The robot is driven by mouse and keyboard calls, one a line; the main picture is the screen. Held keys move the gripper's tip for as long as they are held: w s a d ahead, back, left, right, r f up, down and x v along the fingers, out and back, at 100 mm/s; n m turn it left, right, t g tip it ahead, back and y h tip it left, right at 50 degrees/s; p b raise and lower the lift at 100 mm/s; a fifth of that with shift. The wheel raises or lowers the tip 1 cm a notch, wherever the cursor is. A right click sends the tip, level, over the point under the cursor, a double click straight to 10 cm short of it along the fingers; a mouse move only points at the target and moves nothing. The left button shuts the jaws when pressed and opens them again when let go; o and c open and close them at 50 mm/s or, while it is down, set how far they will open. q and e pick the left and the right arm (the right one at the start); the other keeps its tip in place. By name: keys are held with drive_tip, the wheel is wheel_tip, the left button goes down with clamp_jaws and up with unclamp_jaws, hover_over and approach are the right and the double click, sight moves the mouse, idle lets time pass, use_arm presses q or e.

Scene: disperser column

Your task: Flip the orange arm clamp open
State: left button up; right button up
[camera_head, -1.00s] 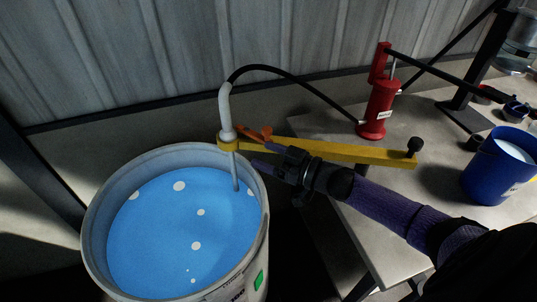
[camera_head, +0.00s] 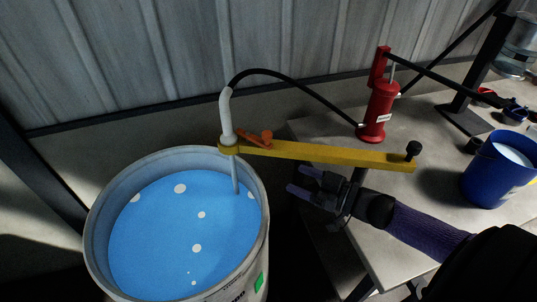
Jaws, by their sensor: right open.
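The orange clamp lever (camera_head: 254,140) lies along the top of the yellow arm (camera_head: 335,156), close to the arm's left end. Its rounded knob points right. The yellow arm's ring holds the white tube (camera_head: 226,118) over the drum. My right gripper (camera_head: 297,180) is open and empty. It is below and to the right of the lever in the picture, apart from it, with its two fingers pointing left. My left gripper is not in view.
A drum (camera_head: 262,205) of blue liquid stands at the left. A red pump (camera_head: 378,112) and a blue bucket (camera_head: 480,175) stand on the grey table (camera_head: 428,150). A black hose (camera_head: 290,80) arcs from the tube to the pump. A corrugated wall is behind.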

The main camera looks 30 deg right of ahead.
drive_tip(key=w+a+f+m+h+b, duration=0.1)
drive_tip(key=w+a+f+h+b, duration=0.1)
drive_tip(key=a+f, duration=0.2)
drive_tip(key=m+t+h+b, duration=0.1)
drive_tip(key=m+h+b, duration=0.3)
drive_tip(key=m+h, duration=0.75)
approach(268, 139)
drive_tip(key=w+n+h, duration=0.2)
drive_tip(key=x, duration=0.9)
drive_tip(key=shift+w+f, duration=0.25)
drive_tip(key=shift+f, duration=0.05)
clamp_jaws()
